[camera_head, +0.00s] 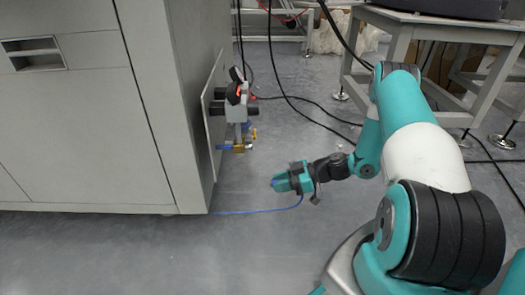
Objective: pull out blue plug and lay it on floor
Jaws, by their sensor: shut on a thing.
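My gripper (284,182) is in the middle of the camera_head view, low over the floor (330,255), pointing left towards the cabinet. It is shut on the blue plug (274,183), of which only a small blue bit shows at the fingertips. A thin blue line (255,212) runs along the floor from the cabinet's lower corner and rises to the gripper. The gripper is apart from the fitting assembly (238,110) on the cabinet's side panel. Another blue part (224,147) shows low on that assembly, beside brass fittings. The gripper hides most of the plug.
The large grey cabinet (75,125) fills the left. A grey table (445,28) stands at the back right on levelling feet. Black cables (305,112) cross the floor behind my gripper.

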